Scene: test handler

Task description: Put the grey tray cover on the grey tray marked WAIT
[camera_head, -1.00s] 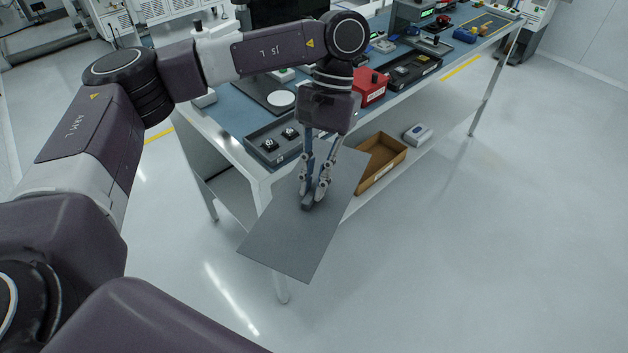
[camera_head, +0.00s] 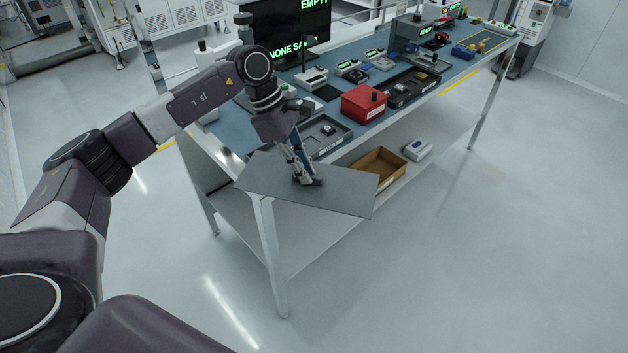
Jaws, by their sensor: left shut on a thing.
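The grey tray cover (camera_head: 338,198) is a flat dark grey plate with a small knob near its middle. My left gripper (camera_head: 305,178) is shut on that knob. It holds the cover in the air at the near edge of the workbench, in front of a grey tray. That grey tray (camera_head: 340,143) lies on the blue bench top just behind the gripper, with a small dark part in it. My wrist and the cover hide part of the tray, and I cannot read a WAIT mark on it. My right gripper is not in view.
A red box (camera_head: 363,104) with a black knob stands right of the tray. A black tray (camera_head: 408,88) lies beyond it. The floor in front is clear.

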